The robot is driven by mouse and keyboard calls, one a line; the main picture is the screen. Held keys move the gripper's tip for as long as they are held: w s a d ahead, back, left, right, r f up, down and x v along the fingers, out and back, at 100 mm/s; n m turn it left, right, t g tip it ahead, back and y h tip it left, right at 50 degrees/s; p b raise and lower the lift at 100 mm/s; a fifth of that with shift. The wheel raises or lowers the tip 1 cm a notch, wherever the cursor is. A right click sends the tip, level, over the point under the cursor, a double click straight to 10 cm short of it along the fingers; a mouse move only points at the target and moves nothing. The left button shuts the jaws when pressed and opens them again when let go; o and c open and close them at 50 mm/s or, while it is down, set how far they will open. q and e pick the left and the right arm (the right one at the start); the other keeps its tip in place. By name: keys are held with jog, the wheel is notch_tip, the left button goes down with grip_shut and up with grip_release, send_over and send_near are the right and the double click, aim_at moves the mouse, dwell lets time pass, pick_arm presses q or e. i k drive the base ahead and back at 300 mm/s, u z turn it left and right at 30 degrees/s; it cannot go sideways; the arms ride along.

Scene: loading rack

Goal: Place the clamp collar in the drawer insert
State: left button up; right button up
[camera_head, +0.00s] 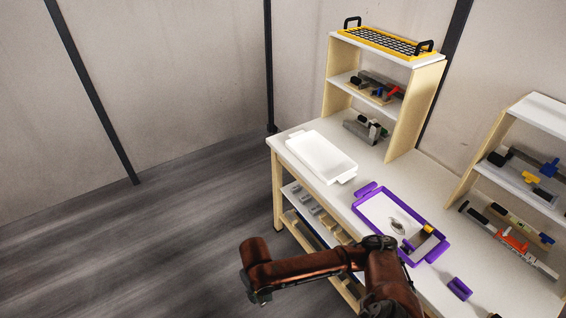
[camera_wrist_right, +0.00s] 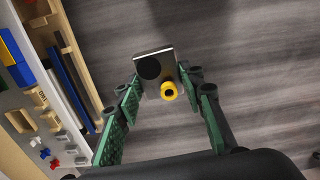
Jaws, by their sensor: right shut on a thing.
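In the right wrist view, my right gripper (camera_wrist_right: 158,82) has its green fingers shut on a small grey metal block with a round black opening and a yellow knob, which I take to be the clamp collar (camera_wrist_right: 153,66). It is held over the floor, clear of the furniture. I cannot tell which part is the drawer insert. In the head view an arm of mine crosses the bottom, and neither gripper shows there.
The workbench (camera_head: 325,192) carries a white tray (camera_head: 322,155), a purple tray (camera_head: 361,207) with a few parts, and a small purple block (camera_head: 459,288). Storage bays (camera_head: 403,113) stand along the back. Shelves with parts (camera_head: 312,208) lie below the top. Floor at left is clear.

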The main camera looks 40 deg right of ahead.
aim_at(308, 147)
jog(key=u, duration=0.15)
jog(key=i, duration=1.55)
jog(key=z, duration=0.8)
jog(key=i, duration=0.9)
jog(key=z, duration=1)
